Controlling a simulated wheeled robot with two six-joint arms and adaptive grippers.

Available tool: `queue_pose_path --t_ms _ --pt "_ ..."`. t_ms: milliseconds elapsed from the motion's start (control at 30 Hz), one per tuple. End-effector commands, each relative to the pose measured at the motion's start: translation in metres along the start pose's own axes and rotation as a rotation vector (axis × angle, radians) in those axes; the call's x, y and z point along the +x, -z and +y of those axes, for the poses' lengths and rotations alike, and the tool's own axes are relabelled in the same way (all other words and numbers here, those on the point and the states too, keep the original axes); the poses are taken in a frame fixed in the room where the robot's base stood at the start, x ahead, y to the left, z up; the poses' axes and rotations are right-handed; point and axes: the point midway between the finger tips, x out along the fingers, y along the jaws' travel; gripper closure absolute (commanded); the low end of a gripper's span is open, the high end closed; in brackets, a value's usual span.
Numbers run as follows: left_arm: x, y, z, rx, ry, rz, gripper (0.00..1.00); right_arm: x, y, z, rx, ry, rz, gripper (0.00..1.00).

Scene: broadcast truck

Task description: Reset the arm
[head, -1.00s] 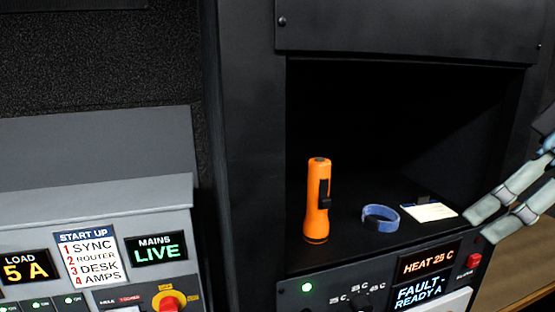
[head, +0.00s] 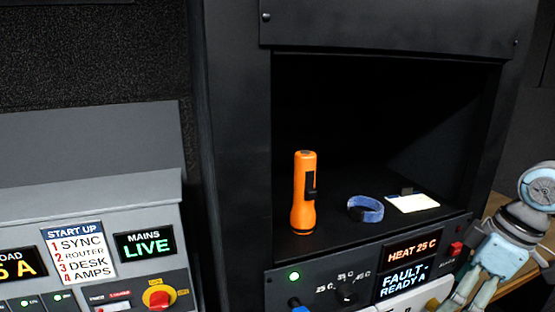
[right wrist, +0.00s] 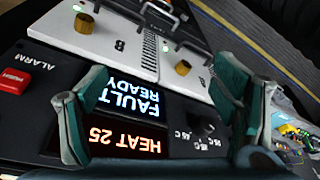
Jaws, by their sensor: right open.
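My right gripper (head: 462,296) is at the lower right of the head view, pointing down in front of the heater panel (head: 408,256); its fingertips run to the picture's lower edge. In the right wrist view the gripper (right wrist: 158,76) is open, with nothing between its two green-grey fingers. Behind them the panel's HEAT 25 display (right wrist: 128,143) and FAULT READY display (right wrist: 133,98) appear upside down. The gripper seems apart from the panel. My left gripper is not in view.
An orange flashlight (head: 304,195) stands upright in the dark cubby, beside a blue band (head: 366,209) and a pale card (head: 413,203). A red ALARM button (head: 456,248) is close to my right arm. A grey console (head: 85,225) stands at left.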

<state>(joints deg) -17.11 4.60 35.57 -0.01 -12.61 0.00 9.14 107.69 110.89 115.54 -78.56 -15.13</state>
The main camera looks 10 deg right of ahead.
Motion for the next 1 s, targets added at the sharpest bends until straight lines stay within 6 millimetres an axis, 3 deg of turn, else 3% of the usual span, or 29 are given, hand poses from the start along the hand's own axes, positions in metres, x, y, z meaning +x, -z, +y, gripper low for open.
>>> queue_pose_path --t_ms 167,233,300,333,400,500,800,1000 --pt "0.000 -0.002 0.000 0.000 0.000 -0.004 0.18 0.123 -0.032 -0.013 -0.074 0.038 -0.059 0.19" --pt "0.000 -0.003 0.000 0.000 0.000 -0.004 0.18 0.186 -0.044 -0.035 -0.092 0.036 -0.053 0.19" --pt "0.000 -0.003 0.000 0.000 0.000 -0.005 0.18 0.238 -0.052 -0.064 -0.076 0.012 -0.026 0.19" --pt "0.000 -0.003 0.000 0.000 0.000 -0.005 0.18 0.254 -0.055 -0.076 -0.060 -0.002 -0.012 0.19" --pt "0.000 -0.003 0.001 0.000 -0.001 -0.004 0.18 0.281 -0.058 -0.102 -0.005 -0.039 0.020 0.19" --pt "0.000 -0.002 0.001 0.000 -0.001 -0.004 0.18 0.303 -0.063 -0.132 0.101 -0.095 0.051 0.19" --pt "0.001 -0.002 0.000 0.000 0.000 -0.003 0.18 0.312 -0.096 -0.188 0.505 -0.279 0.032 0.19" --pt "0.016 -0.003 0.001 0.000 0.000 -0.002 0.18 0.418 -0.121 -0.168 0.503 -0.268 -0.016 0.19"
